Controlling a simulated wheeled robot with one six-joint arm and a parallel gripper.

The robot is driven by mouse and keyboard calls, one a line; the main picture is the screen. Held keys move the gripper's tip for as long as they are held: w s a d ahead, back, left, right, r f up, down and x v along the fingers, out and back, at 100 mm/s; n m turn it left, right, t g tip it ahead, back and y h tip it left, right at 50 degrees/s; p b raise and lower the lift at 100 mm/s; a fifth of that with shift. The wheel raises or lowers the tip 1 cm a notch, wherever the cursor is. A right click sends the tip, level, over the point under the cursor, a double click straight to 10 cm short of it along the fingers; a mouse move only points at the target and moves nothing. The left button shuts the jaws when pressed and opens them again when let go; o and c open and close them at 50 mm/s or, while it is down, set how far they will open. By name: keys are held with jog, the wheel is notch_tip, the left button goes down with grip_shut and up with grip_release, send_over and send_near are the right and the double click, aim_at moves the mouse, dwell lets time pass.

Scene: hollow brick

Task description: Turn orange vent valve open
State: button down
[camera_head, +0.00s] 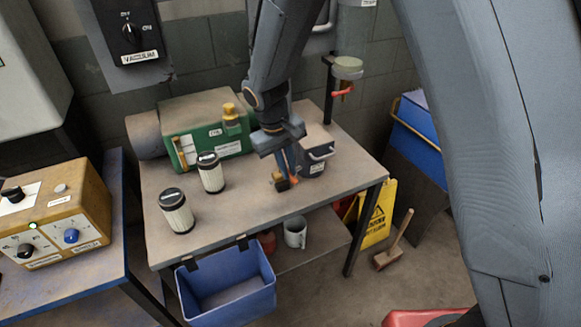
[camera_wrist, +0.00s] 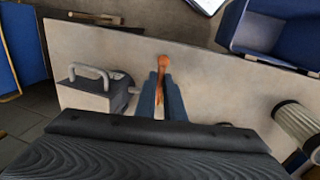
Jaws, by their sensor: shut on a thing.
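The orange vent valve handle (camera_head: 294,180) is on the table beside a small brass-coloured fitting (camera_head: 279,181), near the dark grey box. My gripper (camera_head: 288,166) reaches down from above, its blue fingers closed around the orange handle. In the wrist view, the handle (camera_wrist: 163,62) shows between and just beyond the fingertips of my gripper (camera_wrist: 162,76). The fingers and my wrist hide part of the valve, so its turn angle is hard to tell.
The grey box with a handle (camera_wrist: 98,85) stands close beside my gripper. Two filter cartridges (camera_head: 178,212) and a green machine (camera_head: 208,140) stand to the left. A blue bin (camera_head: 228,293) hangs at the table's front. A red-handled valve (camera_head: 343,93) is at the back right.

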jog(key=c, duration=1.8)
grip_release()
jog(key=shift+w+d, duration=0.1)
jog(key=shift+w, duration=0.15)
jog(key=shift+c, duration=0.2)
jog(key=shift+s, duration=0.1)
notch_tip(320, 180, up, 8)
jog(key=a+b, duration=0.1)
jog(key=b, duration=0.1)
jog(key=shift+s+a, duration=0.25)
jog(key=shift+s, duration=0.15)
jog(key=shift+d+f, duration=0.15)
jog(key=s+d+m+y, duration=0.1)
jog(key=s+d+m, duration=0.2)
jog(key=s+d, duration=0.4)
jog(key=s+d+f+m+y, duration=0.1)
jog(key=s+d+m, duration=0.2)
jog(key=s+d, duration=0.4)
jog(key=d+b, duration=0.1)
jog(key=d, duration=0.8)
jog(key=shift+s+f, duration=0.25)
jog(key=shift+s, duration=0.15)
